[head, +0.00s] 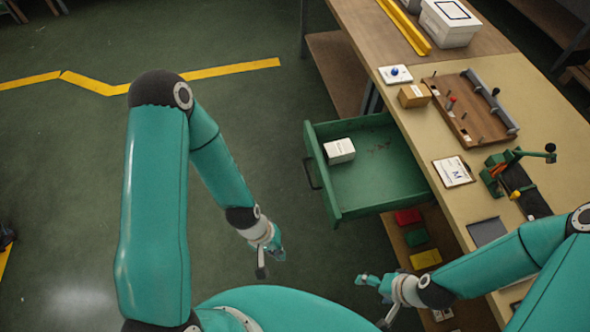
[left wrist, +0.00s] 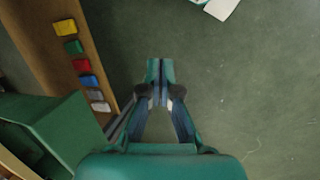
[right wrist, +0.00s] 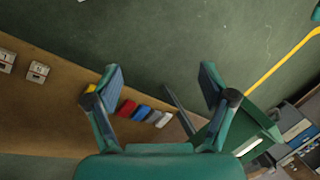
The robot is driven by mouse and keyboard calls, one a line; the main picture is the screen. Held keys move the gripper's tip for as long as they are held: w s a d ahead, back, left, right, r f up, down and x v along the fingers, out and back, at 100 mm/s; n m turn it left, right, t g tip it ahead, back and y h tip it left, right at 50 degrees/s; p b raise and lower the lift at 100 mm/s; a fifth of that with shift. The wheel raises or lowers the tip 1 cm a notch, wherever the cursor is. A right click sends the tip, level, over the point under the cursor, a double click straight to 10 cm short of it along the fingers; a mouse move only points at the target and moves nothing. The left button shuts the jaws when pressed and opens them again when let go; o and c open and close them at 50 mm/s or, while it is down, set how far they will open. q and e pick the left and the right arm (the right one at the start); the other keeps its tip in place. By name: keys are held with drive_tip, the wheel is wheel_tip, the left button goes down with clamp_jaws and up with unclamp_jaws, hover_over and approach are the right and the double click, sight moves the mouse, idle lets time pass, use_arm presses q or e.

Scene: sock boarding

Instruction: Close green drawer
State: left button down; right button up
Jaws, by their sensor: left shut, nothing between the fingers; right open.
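The green drawer (head: 375,185) is pulled out from the workbench in the head view, with a small white box (head: 340,151) inside it. Its dark handle (head: 312,174) is on its left front face. My left gripper (head: 268,262) is shut and empty, below and left of the drawer, apart from it. In the left wrist view the shut fingers (left wrist: 160,75) are over the floor and the drawer (left wrist: 65,135) is at lower left. My right gripper (head: 374,297) is open and empty, below the drawer. The drawer also shows at right in the right wrist view (right wrist: 248,125).
The workbench (head: 455,110) holds a wooden fixture (head: 470,120), a cardboard box (head: 414,96), a clipboard (head: 453,172) and a green clamp (head: 493,175). Colored blocks, including a yellow one (head: 425,258), lie on the lower shelf. The floor (head: 80,180) left of the drawer is clear.

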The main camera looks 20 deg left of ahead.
drive_tip(key=shift+o, duration=0.8)
wheel_tip(320, 180, down, 7)
drive_tip(key=b, duration=0.5)
drive_tip(key=shift+r, duration=0.15)
use_arm(q)
drive_tip(key=w+a+f+n+h+b, duration=0.5)
drive_tip(key=w+a+f+n+b, duration=0.15)
drive_tip(key=n, duration=0.55)
drive_tip(key=w+a+r+n+t+h+b, duration=0.4)
drive_tip(key=w+a+r+n+t+b, duration=0.3)
drive_tip(key=w+a+r+n+t, duration=0.4)
drive_tip(key=w+d+f+m+g, duration=0.2)
drive_tip(key=w+d, duration=0.6)
drive_tip(key=d, duration=0.4)
drive_tip(key=shift+w+d+f+p, duration=0.15)
drive_tip(key=shift+w+f+p, duration=0.15)
drive_tip(key=shift+f, duration=0.4)
use_arm(e)
wheel_tip(320, 180, down, 13)
drive_tip(key=shift+r, duration=0.15)
